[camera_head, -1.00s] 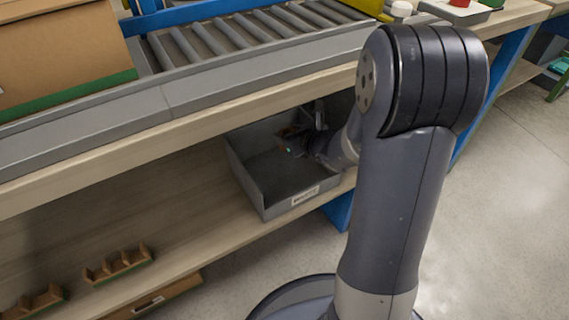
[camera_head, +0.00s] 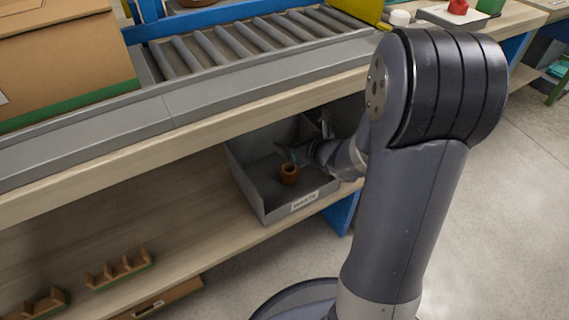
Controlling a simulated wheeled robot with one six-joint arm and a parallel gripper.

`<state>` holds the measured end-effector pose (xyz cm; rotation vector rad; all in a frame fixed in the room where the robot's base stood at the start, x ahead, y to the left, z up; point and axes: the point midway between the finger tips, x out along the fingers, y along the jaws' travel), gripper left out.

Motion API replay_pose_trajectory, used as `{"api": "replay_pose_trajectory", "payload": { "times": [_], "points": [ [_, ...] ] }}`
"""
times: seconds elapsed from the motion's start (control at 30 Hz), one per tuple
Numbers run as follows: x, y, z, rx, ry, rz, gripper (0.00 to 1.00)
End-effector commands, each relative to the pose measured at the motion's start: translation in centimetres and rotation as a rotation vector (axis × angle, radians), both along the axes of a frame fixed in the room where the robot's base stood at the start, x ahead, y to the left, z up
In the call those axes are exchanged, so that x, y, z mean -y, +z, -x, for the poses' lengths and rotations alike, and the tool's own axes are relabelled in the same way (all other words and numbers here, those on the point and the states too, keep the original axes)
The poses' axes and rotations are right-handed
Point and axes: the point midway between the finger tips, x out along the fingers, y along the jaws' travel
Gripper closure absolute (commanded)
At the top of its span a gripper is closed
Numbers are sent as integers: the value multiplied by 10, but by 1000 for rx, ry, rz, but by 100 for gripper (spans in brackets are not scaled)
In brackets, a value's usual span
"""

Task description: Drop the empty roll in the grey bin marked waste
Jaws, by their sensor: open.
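The grey bin (camera_head: 250,186) stands on the lower shelf under the roller line, its front label reading WASTE. A small brown roll (camera_head: 289,173) is inside the bin, near the front of its floor, and looks upright with its open end up. My gripper (camera_head: 292,156) is open, over the bin and just above and behind the roll. It looks apart from the roll, though my wrist hides part of the bin's right side.
The wooden bench edge and roller conveyor (camera_head: 240,42) run above the bin. A cardboard box (camera_head: 62,55) sits on the upper left. The shelf between racks and bin is clear.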

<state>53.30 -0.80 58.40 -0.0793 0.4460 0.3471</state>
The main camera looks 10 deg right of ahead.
Motion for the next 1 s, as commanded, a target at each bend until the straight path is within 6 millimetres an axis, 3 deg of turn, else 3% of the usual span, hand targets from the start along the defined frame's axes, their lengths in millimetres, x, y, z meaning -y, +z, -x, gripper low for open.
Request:
{"api": "replay_pose_trajectory", "payload": {
  "times": [0.2,0.43,0.77,1.0],
  "points": [
    [16,25,39,1,-5,0,23],
    [25,35,64,1,-3,0,23],
    [25,35,68,0,0,0,23],
    [19,24,52,0,3,0,23]
  ]
}}
